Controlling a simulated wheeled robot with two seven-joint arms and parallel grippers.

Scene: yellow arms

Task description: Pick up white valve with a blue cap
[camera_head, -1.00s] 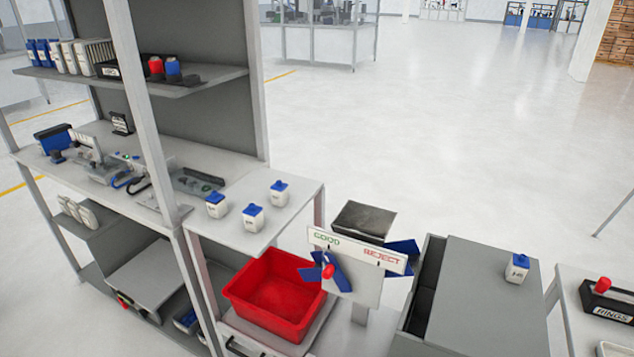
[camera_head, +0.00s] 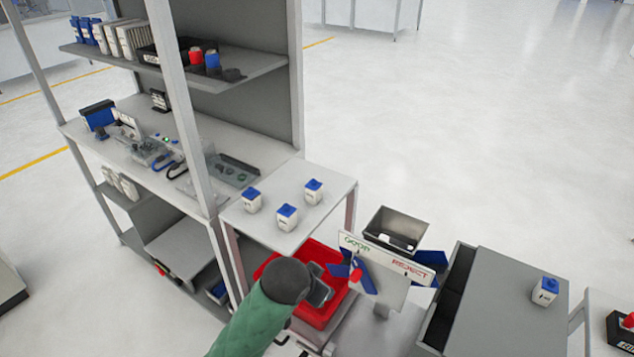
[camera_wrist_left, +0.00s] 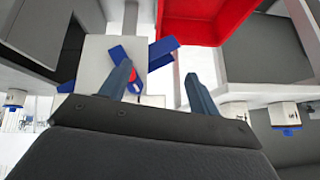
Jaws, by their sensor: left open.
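Three white valves with blue caps stand upright on the light side table: one at left (camera_head: 252,202), one in front (camera_head: 287,218) and one at right (camera_head: 313,193). Another white valve with a blue cap (camera_head: 545,292) stands on the grey cabinet top at right. My left gripper (camera_head: 320,290) is over the red bin, in front of and below the side table, apart from all valves. In the left wrist view its fingers (camera_wrist_left: 157,80) are spread with nothing between them. That view is upside down and shows valves at its left (camera_wrist_left: 15,98) and right (camera_wrist_left: 284,114). My right gripper is out of view.
The red bin (camera_head: 263,268) is partly hidden by my arm. A GOOD/REJECT sign (camera_head: 386,258) with blue flaps stands beside it, close to my gripper. A grey box (camera_head: 395,226) is behind the sign. A shelf post (camera_head: 180,100) rises left of the side table.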

